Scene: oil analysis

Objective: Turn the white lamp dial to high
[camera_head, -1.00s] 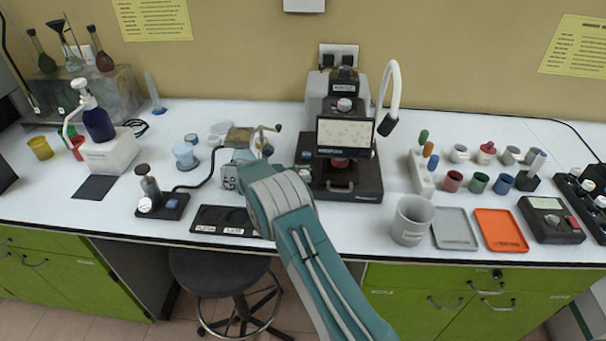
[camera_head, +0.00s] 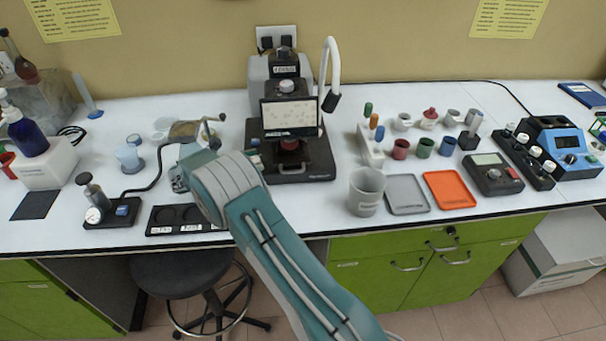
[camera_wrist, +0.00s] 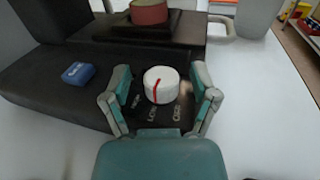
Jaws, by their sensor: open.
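The white lamp dial (camera_wrist: 160,86) shows in the wrist view, a round knob with a red line running nearly straight up and down the picture. My gripper (camera_wrist: 160,76) is open, with one teal and grey finger on each side of the dial. Gaps show between the fingers and the dial. The dial is by the black base (camera_wrist: 45,75) of the microscope. In the head view the microscope (camera_head: 290,178) stands at the back centre; I cannot make out the dial or my fingertips there.
A blue block (camera_wrist: 77,73) lies left of the dial and a red-brown cylinder (camera_wrist: 149,12) is beyond it. In the head view a grey beaker (camera_head: 366,193), grey tray (camera_head: 407,195) and orange tray (camera_head: 449,190) stand right of the microscope.

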